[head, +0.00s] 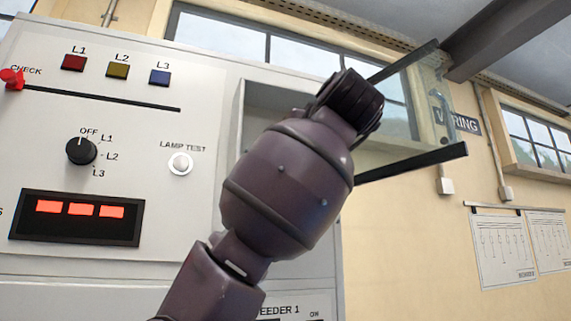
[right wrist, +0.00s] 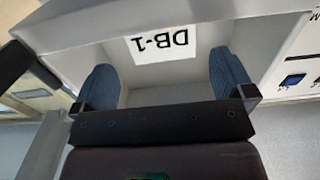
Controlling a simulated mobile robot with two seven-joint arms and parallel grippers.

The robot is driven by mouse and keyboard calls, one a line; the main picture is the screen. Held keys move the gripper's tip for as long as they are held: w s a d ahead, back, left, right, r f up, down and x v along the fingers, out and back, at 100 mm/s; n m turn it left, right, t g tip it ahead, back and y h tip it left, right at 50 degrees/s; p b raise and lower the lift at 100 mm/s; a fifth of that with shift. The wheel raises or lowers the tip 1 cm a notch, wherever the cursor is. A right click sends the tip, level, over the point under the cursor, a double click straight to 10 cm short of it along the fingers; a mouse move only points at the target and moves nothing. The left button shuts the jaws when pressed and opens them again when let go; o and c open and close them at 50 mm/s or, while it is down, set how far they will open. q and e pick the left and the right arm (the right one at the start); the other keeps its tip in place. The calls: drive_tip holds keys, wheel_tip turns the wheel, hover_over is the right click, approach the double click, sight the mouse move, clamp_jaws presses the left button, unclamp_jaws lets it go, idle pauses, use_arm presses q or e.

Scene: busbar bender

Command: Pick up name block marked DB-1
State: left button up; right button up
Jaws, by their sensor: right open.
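The name block marked DB-1 (right wrist: 166,44) shows in the right wrist view as a white face with black letters, upside down. It is at the back of a grey recess. My right gripper (right wrist: 165,78) is open, with one blue finger pad on each side of the view and the block ahead between them. I see no contact with the block. In the head view my own arm covers most of the open grey compartment (head: 280,97), and the block and gripper fingers are hidden there. My left gripper is not in view.
A panel (head: 140,135) with lamps, a rotary switch (head: 81,151), a lamp test button (head: 180,163) and a red display (head: 80,209) stands at left. A clear door with dark edge bars (head: 415,165) juts out right of the compartment. Wall sheets (head: 500,250) hang farther right.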

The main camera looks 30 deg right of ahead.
drive_tip(key=shift+w+r, duration=0.2)
drive_tip(key=shift+w, duration=0.3)
drive_tip(key=p+x, duration=0.1)
drive_tip(key=x, duration=0.2)
drive_tip(key=shift+w+r+p, duration=0.15)
drive_tip(key=shift+w+p, duration=0.15)
drive_tip(key=shift+p, duration=0.1)
drive_tip(key=shift+w+d, duration=0.15)
drive_tip(key=shift+w, duration=0.25)
drive_tip(key=shift+c, duration=0.8)
drive_tip(key=c, duration=0.8)
